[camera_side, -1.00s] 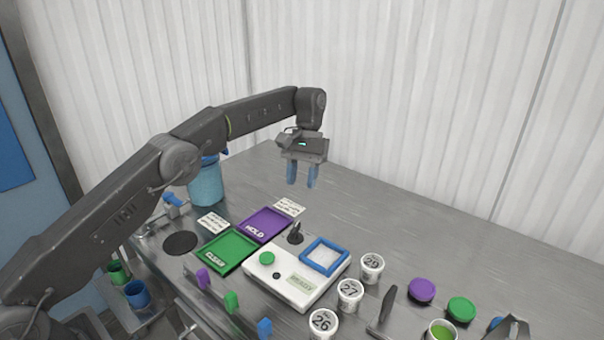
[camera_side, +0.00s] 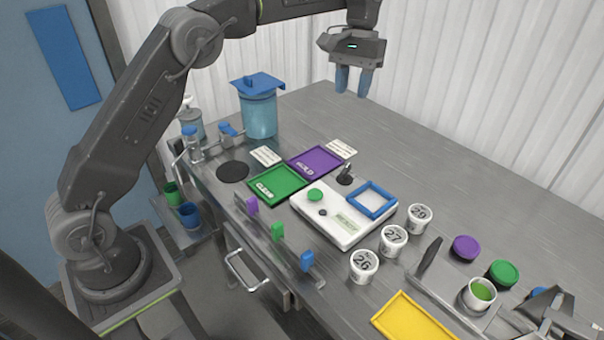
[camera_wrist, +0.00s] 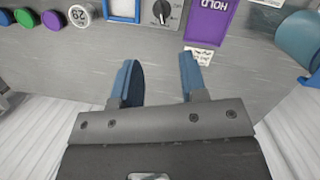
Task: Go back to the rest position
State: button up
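My gripper (camera_side: 353,82) hangs with its blue fingers pointing down, above the far part of the metal table (camera_side: 455,185). In the wrist view, my gripper (camera_wrist: 160,80) has its two blue fingers spread apart. Nothing is between them. It is well above the table and clear of every object.
Below stand a white scale (camera_side: 335,225) with a blue frame (camera_side: 371,200), a green tray (camera_side: 278,186) and a purple HOLD tray (camera_side: 317,161). Numbered cups, including 26 (camera_side: 363,266), stand at its right. A blue-lidded container (camera_side: 259,115) stands at the back left.

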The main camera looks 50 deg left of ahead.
jog(key=s+r+m+t, duration=0.15)
jog(key=s+r, duration=0.25)
jog(key=s, duration=0.4)
jog(key=s+r+t, duration=0.3)
jog(key=s+r, duration=0.1)
jog(key=s, duration=0.4)
jog(key=s+f+m+t, duration=0.1)
jog(key=s+f, duration=0.3)
jog(key=s, duration=0.4)
jog(key=s+a+f+m+t+y, duration=0.1)
jog(key=s+f, duration=0.3)
jog(key=s, duration=0.4)
jog(key=shift+s+f+t, duration=0.2)
jog(key=shift+f+t, duration=0.05)
jog(key=shift+t, duration=0.4)
